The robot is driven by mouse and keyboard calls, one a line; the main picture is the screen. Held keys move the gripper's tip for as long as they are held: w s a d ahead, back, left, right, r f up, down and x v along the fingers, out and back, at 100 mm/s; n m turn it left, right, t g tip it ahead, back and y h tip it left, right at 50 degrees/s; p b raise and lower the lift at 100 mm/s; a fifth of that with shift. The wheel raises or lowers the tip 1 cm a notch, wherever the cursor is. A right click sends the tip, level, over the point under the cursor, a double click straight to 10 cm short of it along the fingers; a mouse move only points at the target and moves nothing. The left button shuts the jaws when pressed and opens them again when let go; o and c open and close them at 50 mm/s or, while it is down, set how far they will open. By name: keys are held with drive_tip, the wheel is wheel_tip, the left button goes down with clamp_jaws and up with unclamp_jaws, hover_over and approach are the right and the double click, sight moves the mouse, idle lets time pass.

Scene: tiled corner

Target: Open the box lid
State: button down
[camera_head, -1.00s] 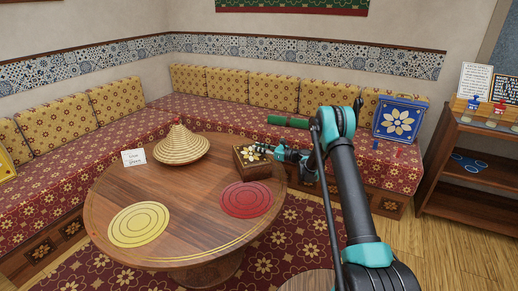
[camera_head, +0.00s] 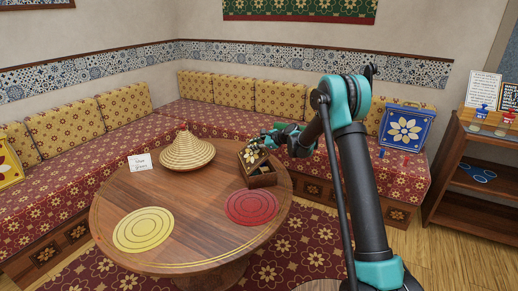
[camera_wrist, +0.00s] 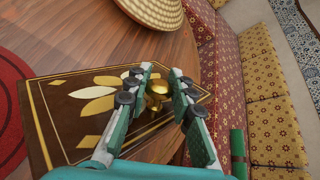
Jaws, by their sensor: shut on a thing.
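The wooden box (camera_head: 262,180) stands on the round table near its far right edge. Its lid (camera_head: 250,157), with a flower pattern, is tilted up, and the dark inside of the box shows below it. In the wrist view the lid (camera_wrist: 66,116) is brown with cream and gold petals and a gold border, and a round gold knob (camera_wrist: 157,92) stands on it. My gripper (camera_wrist: 157,90) is shut on the knob, one finger on each side. In the head view my gripper (camera_head: 266,139) is at the lid's raised upper part.
A woven cone (camera_head: 187,152) stands left of the box, with a white card (camera_head: 140,162) beside it. Yellow (camera_head: 143,229) and red (camera_head: 252,206) round mats lie on the table (camera_head: 190,215). Cushioned benches (camera_head: 215,113) surround it. A blue patterned box (camera_head: 405,130) and a shelf (camera_head: 455,190) are at right.

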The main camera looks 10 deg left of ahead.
drive_tip(key=s+a+n+t+h, duration=0.2)
drive_tip(key=s+a+n+h, duration=0.2)
drive_tip(key=a, duration=0.6)
drive_tip(key=shift+s+r+h, duration=0.4)
drive_tip(key=shift+h, duration=0.8)
drive_tip(key=c, duration=1.3)
unclamp_jaws()
drive_tip(key=shift+o, duration=0.2)
drive_tip(key=v, duration=1.2)
drive_tip(key=shift+d, duration=0.1)
